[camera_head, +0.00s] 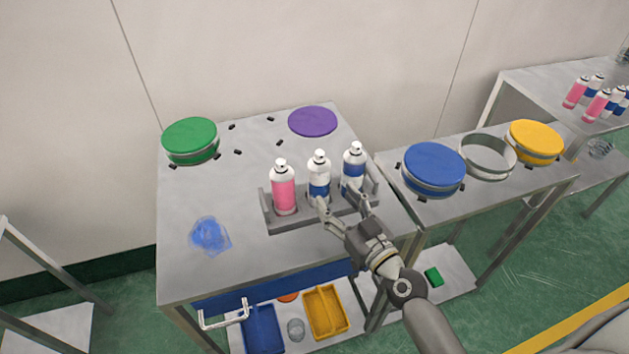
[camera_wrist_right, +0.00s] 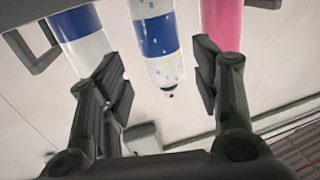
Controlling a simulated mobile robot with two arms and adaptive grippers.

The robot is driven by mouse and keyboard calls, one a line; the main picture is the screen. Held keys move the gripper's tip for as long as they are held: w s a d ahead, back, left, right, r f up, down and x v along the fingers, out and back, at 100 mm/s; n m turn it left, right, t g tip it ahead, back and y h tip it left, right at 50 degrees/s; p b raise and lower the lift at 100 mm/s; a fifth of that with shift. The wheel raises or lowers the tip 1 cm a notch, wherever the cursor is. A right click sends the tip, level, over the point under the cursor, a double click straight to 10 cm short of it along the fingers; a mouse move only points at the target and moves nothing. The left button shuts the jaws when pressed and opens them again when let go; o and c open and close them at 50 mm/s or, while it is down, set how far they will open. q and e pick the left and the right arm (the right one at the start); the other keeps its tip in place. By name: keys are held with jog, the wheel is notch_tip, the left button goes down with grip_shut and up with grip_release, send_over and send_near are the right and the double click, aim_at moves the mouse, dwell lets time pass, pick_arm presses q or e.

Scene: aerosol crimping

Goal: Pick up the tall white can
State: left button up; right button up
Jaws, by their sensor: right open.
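Three cans stand upright in a row in a grey holder (camera_head: 290,225) on the metal table. The left one is pink with a white top (camera_head: 284,190). The middle can is white with a blue, speckled band (camera_head: 319,184), and the right can is white with a blue band (camera_head: 354,165). No can stands clearly taller. My right gripper (camera_head: 342,203) is open and empty, its fingers pointing at the middle and right cans from the front. In the right wrist view, the speckled can (camera_wrist_right: 160,65) appears between the open fingers (camera_wrist_right: 161,85). Contact cannot be told. My left gripper is out of view.
Green (camera_head: 190,136) and purple (camera_head: 312,121) round lids lie at the back of the table. A blue-lidded drum (camera_head: 434,165), an open ring (camera_head: 487,155) and a yellow-lidded drum (camera_head: 536,138) stand on the right table. The table's left side is mostly clear, except a blue patch (camera_head: 209,235).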

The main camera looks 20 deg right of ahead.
aim_at(325, 184)
jog(key=x, duration=0.2)
jog(key=shift+w+a+r+p, duration=0.15)
jog(key=shift+w+p, duration=0.15)
jog(key=shift+w, duration=0.3)
jog(key=p+x, duration=0.1)
jog(key=x, duration=0.3)
jog(key=shift+w+a, duration=0.1)
jog(key=shift+w, duration=0.5)
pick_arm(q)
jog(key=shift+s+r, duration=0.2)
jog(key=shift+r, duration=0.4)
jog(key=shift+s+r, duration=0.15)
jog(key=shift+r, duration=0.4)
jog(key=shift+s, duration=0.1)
pick_arm(e)
jog(key=shift+c, duration=1)
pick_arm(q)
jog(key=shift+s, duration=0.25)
pick_arm(e)
jog(key=c, duration=0.8)
pick_arm(q)
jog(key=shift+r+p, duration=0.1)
jog(key=shift+p, duration=0.2)
pick_arm(e)
jog(key=shift+r, duration=0.15)
